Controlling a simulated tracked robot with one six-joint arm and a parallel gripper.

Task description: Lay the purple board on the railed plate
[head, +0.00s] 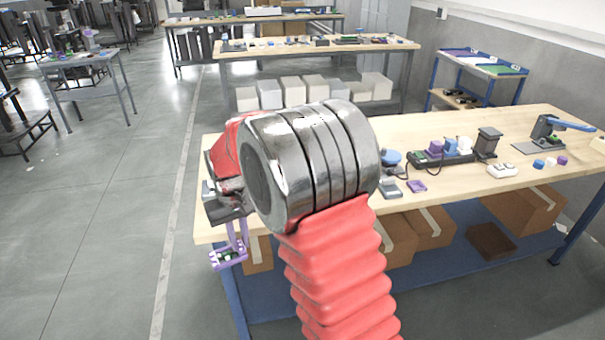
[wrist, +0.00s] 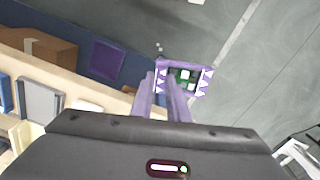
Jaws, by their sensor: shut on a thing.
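The purple board (head: 228,258) has a purple edge with pale teeth and a green middle with white parts. It also shows in the wrist view (wrist: 186,78), at the tips of the purple fingers. My gripper (head: 238,244) is shut on it, beyond the left end of the workbench and over the floor; my gripper also shows in the wrist view (wrist: 164,84). A grey plate (wrist: 40,103) with paler raised edges lies on the bench in the wrist view; I cannot tell for sure whether it is the railed plate.
The workbench (head: 460,125) carries a dark block holder (head: 440,158), a grey stand (head: 487,143), a small purple piece (head: 417,186) and a blue-handled press (head: 548,130). Cardboard boxes (head: 430,227) stand on its blue lower shelf.

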